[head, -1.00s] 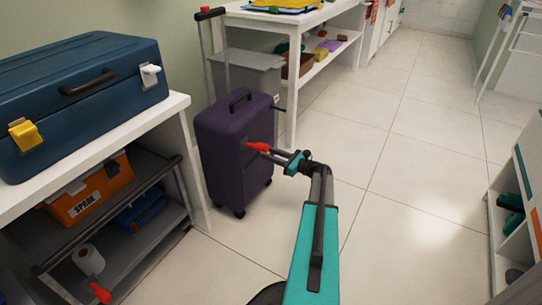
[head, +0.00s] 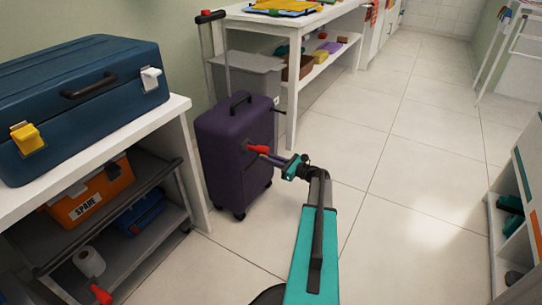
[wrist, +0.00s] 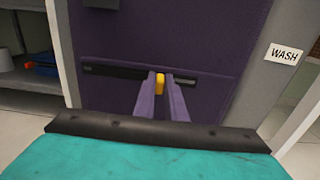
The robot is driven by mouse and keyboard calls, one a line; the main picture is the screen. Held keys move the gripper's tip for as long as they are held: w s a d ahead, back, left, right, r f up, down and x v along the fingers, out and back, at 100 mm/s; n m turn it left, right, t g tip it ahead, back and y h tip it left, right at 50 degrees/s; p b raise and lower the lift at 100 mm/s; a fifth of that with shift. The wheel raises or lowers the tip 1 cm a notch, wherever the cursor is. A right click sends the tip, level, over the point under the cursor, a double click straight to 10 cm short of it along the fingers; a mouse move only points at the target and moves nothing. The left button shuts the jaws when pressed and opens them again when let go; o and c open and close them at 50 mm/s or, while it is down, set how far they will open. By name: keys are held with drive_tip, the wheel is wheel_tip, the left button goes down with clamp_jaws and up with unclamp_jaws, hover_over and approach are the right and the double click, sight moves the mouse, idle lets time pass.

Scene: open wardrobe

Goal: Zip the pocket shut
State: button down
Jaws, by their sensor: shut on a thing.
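The purple suitcase (head: 225,150) stands upright on the floor; its front panel fills much of the wrist view (wrist: 200,35). A pocket zip (wrist: 115,71) runs across that panel. It shows as a wide dark band left of the yellow pull (wrist: 160,84) and a thinner line to its right. My gripper (head: 266,155) reaches the suitcase front. In the wrist view its purple fingers (wrist: 161,76) are shut on the yellow pull, one on each side. The fingers hide part of the panel below the zip.
A red piece (head: 258,149) shows by my fingertips; I cannot tell what it belongs to. A grey bin (head: 250,73) stands behind the suitcase. A white bench with a blue case (head: 110,110) is on the left. Open tiled floor (head: 400,170) lies to the right.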

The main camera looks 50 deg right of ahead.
drive_tip(key=s+a+p, duration=0.1)
drive_tip(key=a, duration=0.2)
drive_tip(key=a+p, duration=0.1)
drive_tip(key=a, duration=0.3)
drive_tip(key=s+a, duration=0.1)
drive_tip(key=a, duration=0.2)
drive_tip(key=shift+s+a+p, duration=0.25)
drive_tip(key=shift+s+p, duration=0.1)
drive_tip(key=shift+p, duration=0.05)
drive_tip(key=shift+s+a, duration=0.15)
drive_tip(key=shift+a, duration=0.65)
drive_tip(key=c, duration=1.8)
unclamp_jaws()
drive_tip(key=shift+s+d, duration=0.1)
drive_tip(key=shift+s, duration=0.05)
drive_tip(key=p+v, duration=0.4)
drive_tip(key=v, duration=0.9)
drive_tip(key=shift+s, duration=0.3)
